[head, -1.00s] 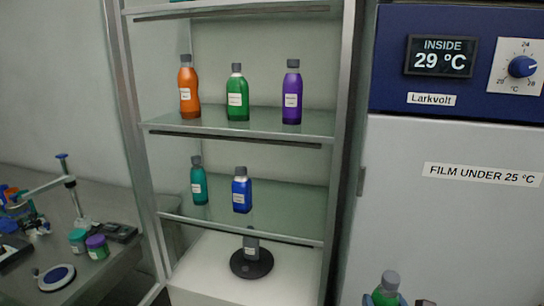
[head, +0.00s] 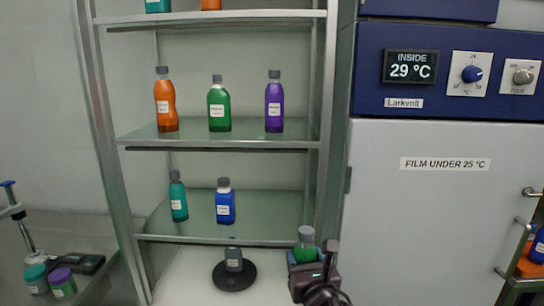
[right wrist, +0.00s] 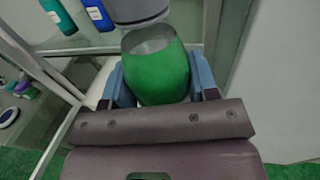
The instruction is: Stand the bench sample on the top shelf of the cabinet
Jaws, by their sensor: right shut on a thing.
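My right gripper (head: 313,268) is shut on a green bottle with a grey cap (head: 306,242), held upright in front of the cabinet's lower right side. In the right wrist view the green bottle (right wrist: 155,68) sits between the blue finger pads, and its grey cap is cut by the upper edge. The cabinet's top shelf (head: 215,20) crosses the upper part of the head view. It bears the lower parts of a teal bottle (head: 158,5) and an orange bottle (head: 210,4); their tops are out of view. My left gripper is not in view.
The shelf below (head: 200,138) holds orange, green and purple bottles. A lower shelf holds teal and blue bottles (head: 225,207). A grey bottle stands on a black disc (head: 234,274) at the base. A blue-topped appliance (head: 440,170) stands to the right. The top shelf's right part looks clear.

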